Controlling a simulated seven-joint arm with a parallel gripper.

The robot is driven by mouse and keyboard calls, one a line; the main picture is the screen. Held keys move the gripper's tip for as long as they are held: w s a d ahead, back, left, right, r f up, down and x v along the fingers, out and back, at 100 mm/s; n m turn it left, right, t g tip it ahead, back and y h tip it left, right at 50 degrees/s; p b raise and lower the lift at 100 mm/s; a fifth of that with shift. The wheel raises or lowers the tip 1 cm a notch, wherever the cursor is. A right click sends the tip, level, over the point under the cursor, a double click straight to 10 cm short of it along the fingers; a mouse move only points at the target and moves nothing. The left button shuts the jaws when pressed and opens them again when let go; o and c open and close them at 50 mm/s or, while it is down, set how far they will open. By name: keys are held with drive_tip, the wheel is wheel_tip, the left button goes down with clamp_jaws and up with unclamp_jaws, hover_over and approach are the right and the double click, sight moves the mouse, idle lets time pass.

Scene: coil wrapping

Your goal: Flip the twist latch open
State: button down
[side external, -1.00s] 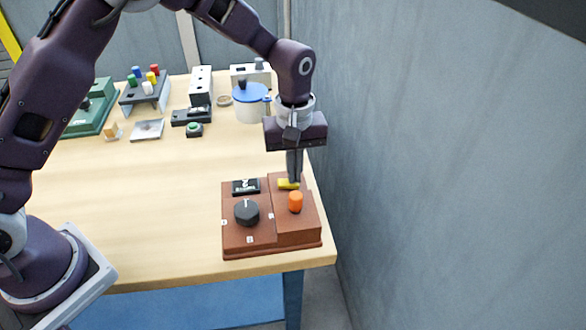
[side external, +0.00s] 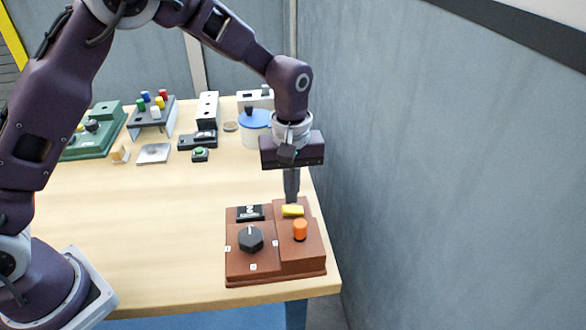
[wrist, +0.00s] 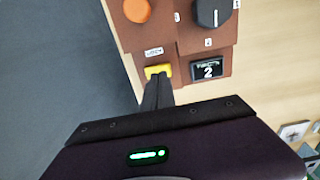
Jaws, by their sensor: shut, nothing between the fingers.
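A brown box (side external: 250,268) near the table's front right corner carries a small yellow piece (side external: 292,211), which looks like the twist latch. The yellow piece also shows in the wrist view (wrist: 158,71), lying crosswise with a white label beside it. My gripper (side external: 291,200) points down at the far edge of the box, just behind the yellow piece. In the wrist view its shut fingertips (wrist: 158,78) overlap the near edge of the yellow piece; I cannot tell whether they touch. Nothing is held.
The box also has an orange knob (side external: 300,230), a black dial (side external: 251,239) and a small display (side external: 249,213) reading 2 in the wrist view. A blue-lidded pot (side external: 255,121) and other devices stand at the back. A grey wall is close on the right. The table's middle is clear.

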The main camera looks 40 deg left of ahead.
sight(294, 208)
wheel_tip(294, 208, up, 12)
drive_tip(key=shift+w+d, duration=0.2)
drive_tip(key=s+a+r+m+t, duration=0.2)
drive_tip(key=s+a+r+m, duration=0.2)
drive_tip(key=s+a+r, duration=0.45)
drive_tip(key=s+a+f+m+t, duration=0.1)
drive_tip(key=s+m, duration=0.1)
drive_tip(key=s, duration=0.7)
drive_tip(key=s+a+f+m+t, duration=0.1)
drive_tip(key=s+m+t, duration=0.1)
drive_tip(key=s, duration=0.7)
drive_tip(key=shift+s+a+f+m+t, duration=0.15)
drive_tip(key=shift+s+a+m+t, duration=0.15)
drive_tip(key=shift+m, duration=0.2)
